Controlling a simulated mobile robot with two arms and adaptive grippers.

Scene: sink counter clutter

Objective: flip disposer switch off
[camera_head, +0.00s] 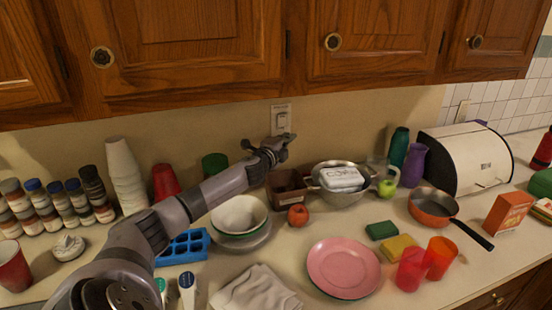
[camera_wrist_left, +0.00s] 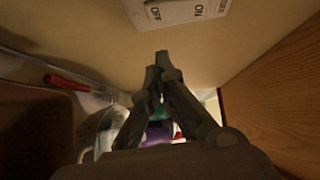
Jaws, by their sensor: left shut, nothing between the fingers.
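The disposer switch (camera_head: 281,116) is a pale plate on the wall below the upper cabinets. Its lower part is close behind my left gripper (camera_head: 288,138) in the head view. In the left wrist view, part of the switch plate (camera_wrist_left: 178,11) shows at the top edge, with printed OFF and ON labels. I cannot tell the lever's position. My left gripper (camera_wrist_left: 162,62) is shut and empty, its fingertips just below the plate in that view. I cannot tell whether they touch it. My right gripper is not in view.
Below the gripper stand a dark brown container (camera_head: 287,187) and a metal colander (camera_head: 342,196) with a white package. Stacked bowls (camera_head: 239,215) and a red apple (camera_head: 298,215) are in front. Wooden cabinets (camera_head: 200,45) hang above. The wall around the switch is bare.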

